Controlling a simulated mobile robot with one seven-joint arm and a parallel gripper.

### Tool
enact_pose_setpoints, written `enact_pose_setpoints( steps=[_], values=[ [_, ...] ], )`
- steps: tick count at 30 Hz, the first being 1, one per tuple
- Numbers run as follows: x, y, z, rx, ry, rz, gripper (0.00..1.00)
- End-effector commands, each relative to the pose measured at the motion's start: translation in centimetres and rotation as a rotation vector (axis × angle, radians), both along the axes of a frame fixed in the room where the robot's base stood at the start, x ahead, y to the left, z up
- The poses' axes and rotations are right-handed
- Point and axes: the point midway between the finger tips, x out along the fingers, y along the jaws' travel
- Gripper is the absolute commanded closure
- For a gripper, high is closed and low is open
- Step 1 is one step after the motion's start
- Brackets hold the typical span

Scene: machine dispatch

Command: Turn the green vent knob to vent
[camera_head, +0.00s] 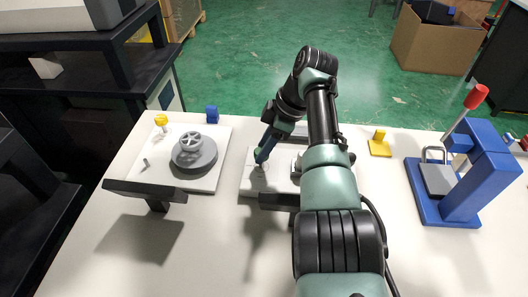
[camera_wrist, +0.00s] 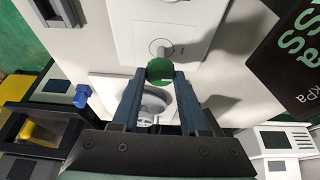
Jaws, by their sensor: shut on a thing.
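The green vent knob (camera_wrist: 160,69) sits between my fingertips in the wrist view, in front of a white panel (camera_wrist: 125,40). My gripper (camera_wrist: 159,75) is shut on the knob, one blue finger on each side. A grey round part with a ring around it (camera_wrist: 162,48) shows on the panel just beyond the knob. In the head view my gripper (camera_head: 261,158) reaches down to the white plate (camera_head: 254,185) at mid-table, and my arm hides much of that plate. I cannot read the knob's setting.
A grey handwheel (camera_head: 191,143) stands on a white plate at left, with a yellow knob (camera_head: 161,120) and a blue block (camera_head: 212,114) nearby. A dark display (camera_wrist: 300,60) stands close to my gripper. A blue press (camera_head: 470,170) with a red-tipped lever stands at right.

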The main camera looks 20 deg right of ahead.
Motion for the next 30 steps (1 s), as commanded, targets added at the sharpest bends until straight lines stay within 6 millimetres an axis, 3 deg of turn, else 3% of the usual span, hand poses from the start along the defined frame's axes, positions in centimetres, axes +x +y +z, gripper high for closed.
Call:
enact_pose_setpoints(
  steps=[15, 16, 20, 30],
  values=[
    [0.01, 0.0, 0.01, -0.002, 0.0, 0.02, 1.0],
    [0.01, 0.0, 0.01, -0.002, 0.0, 0.02, 0.53],
    [0.01, 0.0, 0.01, -0.002, 0.0, 0.019, 0.29],
    [0.0, -0.07, 0.18, -0.001, 0.0, 0.017, 0.26]
  ],
)
